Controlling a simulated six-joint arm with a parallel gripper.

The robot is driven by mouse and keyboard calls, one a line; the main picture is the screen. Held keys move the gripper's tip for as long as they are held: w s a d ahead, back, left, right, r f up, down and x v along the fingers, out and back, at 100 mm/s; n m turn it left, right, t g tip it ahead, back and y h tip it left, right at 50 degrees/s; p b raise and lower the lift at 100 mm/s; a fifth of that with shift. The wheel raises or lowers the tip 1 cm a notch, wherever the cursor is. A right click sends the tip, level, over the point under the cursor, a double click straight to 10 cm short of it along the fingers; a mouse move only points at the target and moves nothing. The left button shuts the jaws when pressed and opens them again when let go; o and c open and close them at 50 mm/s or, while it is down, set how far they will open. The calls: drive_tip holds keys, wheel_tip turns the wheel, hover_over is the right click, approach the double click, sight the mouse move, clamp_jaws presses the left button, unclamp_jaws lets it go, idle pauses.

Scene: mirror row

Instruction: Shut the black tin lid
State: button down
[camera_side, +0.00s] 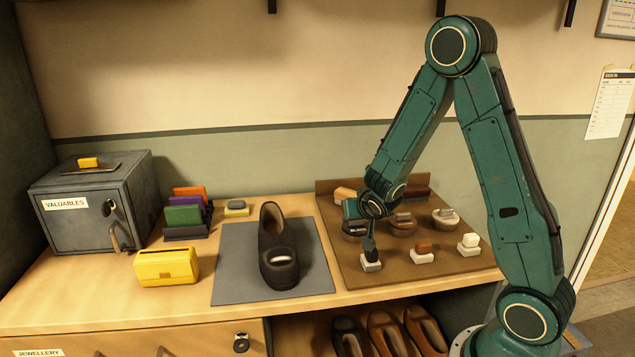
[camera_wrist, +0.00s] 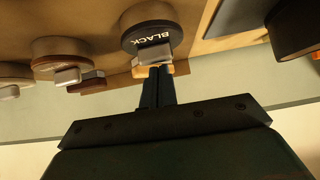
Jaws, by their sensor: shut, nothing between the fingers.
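The black tin (camera_wrist: 147,22), round and dark with a "BLACK" label, is at the top of the wrist view. A grey block (camera_wrist: 153,53) shows at its edge, close to my fingertips. In the side view the black tin (camera_side: 354,227) stands on the brown board, partly hidden by my wrist. I cannot tell from these views whether its lid is open or closed. My gripper (camera_wrist: 157,74) is shut and empty, its fingertips overlapping the grey block's edge in the wrist view; contact is unclear. In the side view my gripper (camera_side: 370,243) points down in front of the tin.
More tins (camera_side: 402,225) (camera_side: 445,218) stand to the right on the brown board (camera_side: 385,282). Small blocks on pale bases (camera_side: 422,254) line its front. A dark shoe (camera_side: 280,262) on a grey mat (camera_side: 232,286) stands to the left, with a yellow box (camera_side: 166,267) beyond.

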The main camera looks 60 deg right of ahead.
sight(357, 225)
drive_tip(key=shift+s+a+f+g+y, duration=0.15)
drive_tip(key=shift+s+f, duration=0.05)
drive_tip(key=shift+f, duration=0.5)
drive_tip(key=shift+s+a+f+g+y, duration=0.1)
drive_tip(key=shift+s+f+g+y, duration=0.1)
drive_tip(key=shift+f, duration=0.5)
drive_tip(key=shift+w+d+f, duration=0.15)
drive_tip(key=shift+w+d, duration=0.05)
drive_tip(key=shift+w, duration=0.05)
drive_tip(key=shift+s+a+r, duration=0.2)
drive_tip(key=shift+a+r, duration=0.2)
drive_tip(key=shift+r, duration=0.3)
wheel_tip(357, 225, up, 6)
drive_tip(key=s+a, duration=0.2)
drive_tip(key=shift+a+f+t, duration=0.15)
drive_tip(key=shift+t, duration=0.3)
drive_tip(key=shift+s, duration=0.15)
